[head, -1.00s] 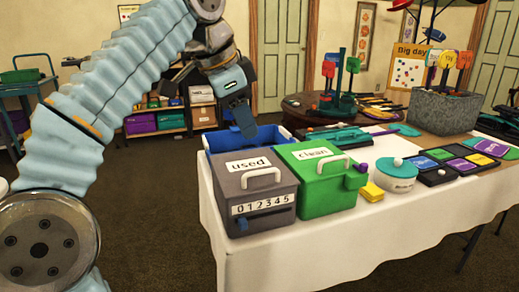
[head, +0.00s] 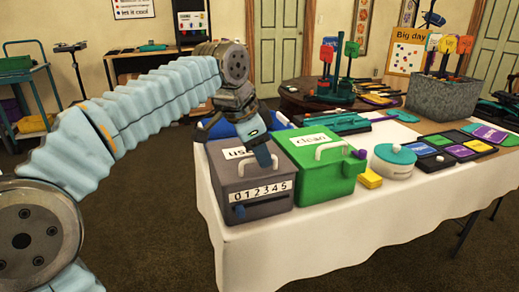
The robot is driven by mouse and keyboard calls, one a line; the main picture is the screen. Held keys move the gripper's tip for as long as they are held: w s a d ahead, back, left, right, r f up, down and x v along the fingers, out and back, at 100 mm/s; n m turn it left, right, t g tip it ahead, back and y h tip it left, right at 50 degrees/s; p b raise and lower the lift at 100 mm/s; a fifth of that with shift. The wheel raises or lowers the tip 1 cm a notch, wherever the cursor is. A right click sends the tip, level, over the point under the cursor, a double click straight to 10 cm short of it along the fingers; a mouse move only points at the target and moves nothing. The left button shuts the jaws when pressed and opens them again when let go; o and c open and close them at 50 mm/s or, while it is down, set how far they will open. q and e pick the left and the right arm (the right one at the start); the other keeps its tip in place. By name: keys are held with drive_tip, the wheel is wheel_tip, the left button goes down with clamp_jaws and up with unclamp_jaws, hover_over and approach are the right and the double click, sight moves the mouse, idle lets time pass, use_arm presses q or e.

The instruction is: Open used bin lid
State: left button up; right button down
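The used bin (head: 222,178) is a grey box with a white digit strip on its front, at the left front corner of the white-covered table. Its lid looks shut, and its "used" label (head: 236,153) is partly hidden. My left gripper (head: 263,158) points down over the right part of this lid, at the handle, which it partly covers. I cannot tell whether the fingers touch the handle or are open or shut. My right gripper is not in view.
The green "clean" bin (head: 318,178) stands close against the used bin's right side. A blue tray (head: 222,130) lies behind the bins. A yellow block (head: 370,179) and a round white pot (head: 393,168) stand further right. The floor in front is clear.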

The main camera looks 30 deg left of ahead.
use_arm(q)
drive_tip(key=shift+c, duration=0.2)
clamp_jaws()
idle(0.3)
